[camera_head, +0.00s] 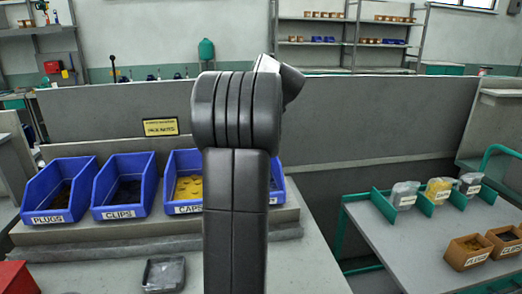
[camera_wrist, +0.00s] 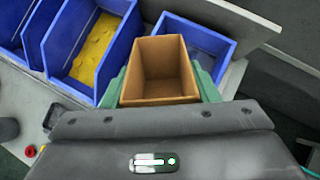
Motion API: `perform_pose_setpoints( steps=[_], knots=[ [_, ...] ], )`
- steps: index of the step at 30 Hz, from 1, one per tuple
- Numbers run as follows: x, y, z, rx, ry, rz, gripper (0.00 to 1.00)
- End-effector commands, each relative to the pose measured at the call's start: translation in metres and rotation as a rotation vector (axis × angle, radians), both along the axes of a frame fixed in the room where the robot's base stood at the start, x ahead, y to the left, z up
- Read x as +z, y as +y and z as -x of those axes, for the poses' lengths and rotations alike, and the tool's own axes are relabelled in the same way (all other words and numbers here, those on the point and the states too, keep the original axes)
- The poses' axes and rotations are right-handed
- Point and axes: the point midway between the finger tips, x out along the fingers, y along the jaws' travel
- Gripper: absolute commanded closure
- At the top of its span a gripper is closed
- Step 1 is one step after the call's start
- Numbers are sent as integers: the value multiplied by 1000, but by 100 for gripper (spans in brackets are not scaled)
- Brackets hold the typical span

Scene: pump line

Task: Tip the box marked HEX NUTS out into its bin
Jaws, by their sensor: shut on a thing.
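In the wrist view my gripper (camera_wrist: 160,88) is shut on an open brown box (camera_wrist: 163,62), with a green jaw at each side. I look into the box through its open top and see bare brown walls and no nuts. Its label does not show, so I cannot read HEX NUTS. A blue bin (camera_wrist: 217,47) lies just beyond and to the right of the box, partly hidden by it. In the head view my arm covers most of that bin (camera_head: 277,184), its label and my gripper.
Blue bins marked PLUGS (camera_head: 55,192), CLIPS (camera_head: 125,187) and CAPS (camera_head: 186,190) stand in a row to the left. A dark tray (camera_head: 164,274) lies in front. On the right, a cart (camera_head: 395,238) bears bags and labelled brown boxes (camera_head: 468,252).

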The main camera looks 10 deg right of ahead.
Motion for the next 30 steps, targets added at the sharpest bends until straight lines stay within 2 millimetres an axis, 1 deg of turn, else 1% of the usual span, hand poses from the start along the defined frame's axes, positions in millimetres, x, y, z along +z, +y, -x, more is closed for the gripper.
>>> perform_pose_setpoints(
  steps=[1,6,11,14,17,23,30],
  knots=[
    [-6,-2,2,-5,-43,-25,67],
    [-1,-1,1,-3,-182,-104,67],
    [5,-1,0,-2,-241,-137,67],
    [4,-1,0,-1,-265,-152,67],
    [3,-1,1,-3,-328,-188,67],
    [6,-1,0,-1,-465,-267,67],
    [14,-1,0,-1,-588,-337,67]
  ],
)
